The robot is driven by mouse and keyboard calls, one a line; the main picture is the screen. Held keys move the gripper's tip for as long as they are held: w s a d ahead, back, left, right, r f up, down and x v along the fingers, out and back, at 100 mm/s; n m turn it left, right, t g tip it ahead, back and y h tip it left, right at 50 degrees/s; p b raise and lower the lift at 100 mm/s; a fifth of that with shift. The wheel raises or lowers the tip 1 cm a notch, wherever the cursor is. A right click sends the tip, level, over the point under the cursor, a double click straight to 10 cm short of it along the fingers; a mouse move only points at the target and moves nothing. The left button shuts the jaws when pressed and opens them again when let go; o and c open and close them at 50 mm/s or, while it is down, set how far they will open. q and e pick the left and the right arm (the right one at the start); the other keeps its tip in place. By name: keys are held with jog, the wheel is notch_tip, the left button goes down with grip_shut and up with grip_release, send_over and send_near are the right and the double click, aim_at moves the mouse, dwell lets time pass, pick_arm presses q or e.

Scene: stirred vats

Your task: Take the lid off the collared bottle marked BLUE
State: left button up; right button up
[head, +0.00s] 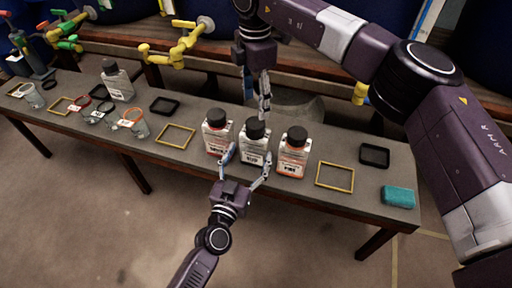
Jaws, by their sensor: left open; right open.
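Three square clear bottles with black lids stand in a row mid-table: a left bottle (215,143) and a right bottle (291,163) with reddish contents, and a middle bottle (254,154) with a pale body. Their label words are too small to read surely, so I cannot tell which is marked BLUE. The middle bottle's black lid (255,129) is on. My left gripper (248,156) is open, its fingers on either side of the middle bottle's lower body; contact is unclear. My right gripper (265,108) points down just behind and above that lid, open, with nothing visible in it.
Another clear bottle (117,82) with a grey lid stands further left among small cups and coloured rings. A teal sponge (398,196) lies at the right end. Yellow-valved pipes (187,42) stick out behind.

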aim_at(255, 140)
pick_arm(q)
jog(key=x, duration=0.6)
